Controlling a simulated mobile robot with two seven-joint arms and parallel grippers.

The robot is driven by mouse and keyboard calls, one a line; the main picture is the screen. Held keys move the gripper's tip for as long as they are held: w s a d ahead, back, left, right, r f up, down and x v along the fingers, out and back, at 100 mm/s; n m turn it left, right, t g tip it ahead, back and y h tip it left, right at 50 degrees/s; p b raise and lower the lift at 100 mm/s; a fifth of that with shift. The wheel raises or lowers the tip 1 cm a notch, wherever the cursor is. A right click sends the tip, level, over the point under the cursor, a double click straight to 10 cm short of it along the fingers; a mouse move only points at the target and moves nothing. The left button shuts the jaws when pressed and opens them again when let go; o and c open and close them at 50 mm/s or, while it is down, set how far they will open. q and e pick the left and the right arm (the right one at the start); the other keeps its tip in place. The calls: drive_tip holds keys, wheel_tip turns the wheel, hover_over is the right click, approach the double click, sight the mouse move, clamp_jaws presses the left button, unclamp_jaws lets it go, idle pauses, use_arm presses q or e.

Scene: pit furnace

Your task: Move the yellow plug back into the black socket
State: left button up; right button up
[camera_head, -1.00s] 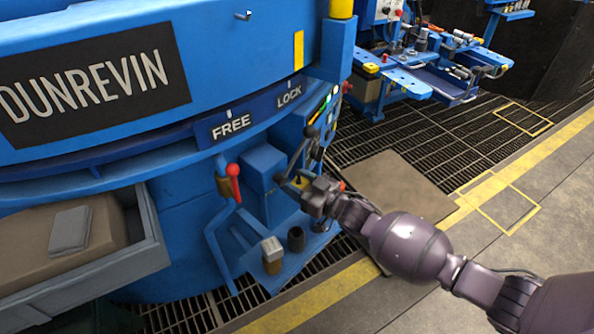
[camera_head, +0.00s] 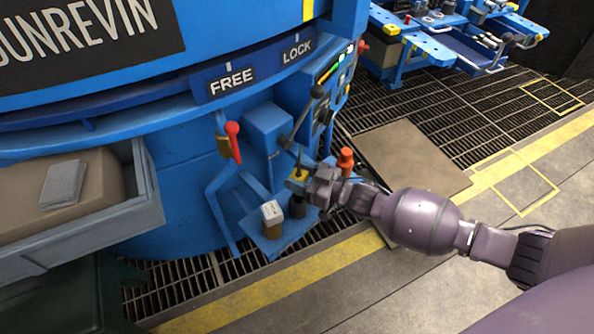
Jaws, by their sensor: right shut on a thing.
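My right gripper (camera_head: 311,182), its arm coming in from the right, is shut on the yellow plug (camera_head: 299,174). Only a small part of the plug shows at the gripper's tip. The black socket (camera_head: 297,207) looks like a dark upright cylinder on a blue shelf (camera_head: 272,246). The plug and gripper are just above it in the picture. I cannot tell whether the plug touches the socket. My left gripper is not in view.
A block with a pale top (camera_head: 271,217) stands left of the socket. A red-handled lever (camera_head: 233,142) and a black-knobbed lever (camera_head: 317,92) are close by. An orange-red post (camera_head: 346,162) stands behind the gripper. A grey tray (camera_head: 150,190) juts out at left.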

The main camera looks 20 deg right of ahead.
wheel_tip(320, 180, down, 2)
drive_tip(key=shift+s+f+b, duration=0.1)
drive_tip(key=shift+f+b, duration=0.15)
drive_tip(key=shift+b, duration=0.25)
drive_tip(key=shift+f, duration=0.45)
drive_tip(key=shift+f+b, duration=0.7)
drive_tip(key=shift+b, duration=0.1)
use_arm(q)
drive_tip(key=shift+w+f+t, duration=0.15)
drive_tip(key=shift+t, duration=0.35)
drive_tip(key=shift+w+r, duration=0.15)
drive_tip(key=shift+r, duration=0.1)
use_arm(e)
drive_tip(key=shift+r, duration=0.1)
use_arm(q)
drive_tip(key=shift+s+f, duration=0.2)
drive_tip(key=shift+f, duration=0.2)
use_arm(e)
drive_tip(key=shift+f, duration=0.65)
drive_tip(key=o, duration=0.6)
drive_tip(key=shift+o, duration=0.2)
